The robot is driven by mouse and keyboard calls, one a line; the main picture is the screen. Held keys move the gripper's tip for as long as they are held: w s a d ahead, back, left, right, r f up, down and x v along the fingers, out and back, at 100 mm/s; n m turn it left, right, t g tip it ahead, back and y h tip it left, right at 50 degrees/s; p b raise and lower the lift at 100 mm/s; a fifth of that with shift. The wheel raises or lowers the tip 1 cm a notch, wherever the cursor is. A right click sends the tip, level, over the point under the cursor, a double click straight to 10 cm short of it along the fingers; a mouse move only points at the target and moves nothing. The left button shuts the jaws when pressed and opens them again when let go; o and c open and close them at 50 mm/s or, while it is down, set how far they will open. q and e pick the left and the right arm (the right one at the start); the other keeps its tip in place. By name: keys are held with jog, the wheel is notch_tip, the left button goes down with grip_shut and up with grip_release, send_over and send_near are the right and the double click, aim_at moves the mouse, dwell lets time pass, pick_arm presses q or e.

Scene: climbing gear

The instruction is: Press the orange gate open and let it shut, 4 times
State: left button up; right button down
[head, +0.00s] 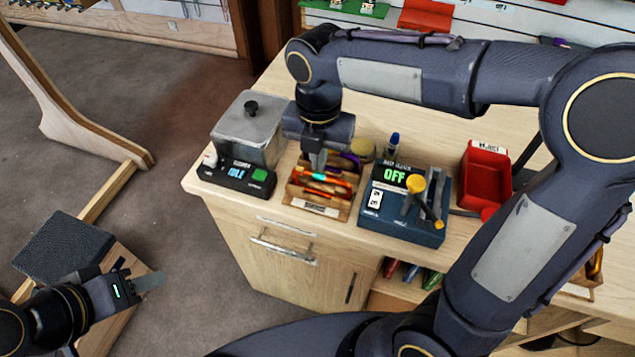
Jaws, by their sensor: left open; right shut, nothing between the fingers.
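A wooden rack (336,206) on the bench holds several carabiners in slots. One piece with orange on it, seemingly the orange gate (327,178), lies across the rack, partly hidden. My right gripper (318,168) reaches down over the rack from above, its fingers shut and empty. Its fingertips are at or just above the orange part; I cannot tell if they touch it. Whether the gate is pressed in is too small to see. My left gripper (150,282) is open and empty at the lower left, away from the bench.
A cleaner box (236,177) with a lidded grey tank (249,127) stands left of the rack. Right of it are a blue tester (392,222) reading OFF, with a yellow-knobbed lever (416,185), and a red bin (485,175).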

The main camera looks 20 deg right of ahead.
jog(key=shift+f, duration=0.2)
jog(key=shift+f+b, duration=0.8)
jog(key=shift+f, duration=0.35)
notch_tip(320, 180, up, 7)
jog(key=p, duration=0.7)
jog(key=shift+r, duration=0.1)
